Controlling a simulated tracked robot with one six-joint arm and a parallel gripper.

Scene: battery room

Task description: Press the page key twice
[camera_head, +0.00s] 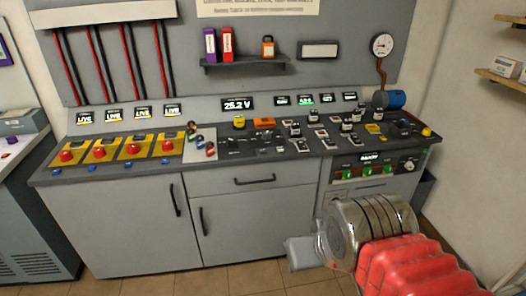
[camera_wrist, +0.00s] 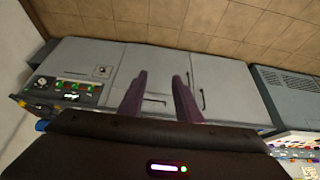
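I cannot pick out a key marked as the page key in either view. A front panel (camera_head: 372,168) with a small lit display, several green-lit controls and a round knob is set in the right end of the cabinet. It also shows at the left of the wrist view (camera_wrist: 66,88), which is turned upside down. My gripper (camera_wrist: 160,75) shows two purple fingers, apart and empty, in front of the cabinet doors. It touches nothing that I can see. In the head view my red-sleeved arm reaches in at the lower right; the fingers cannot be made out there.
The bench top (camera_head: 265,150) carries yellow plates with red knobs (camera_head: 101,152), and several small switches and blocks at the right. A voltage display (camera_head: 238,104) reads 25.2 V. A shelf (camera_head: 245,66) and a gauge (camera_head: 382,45) are on the back wall. Floor before the cabinet is clear.

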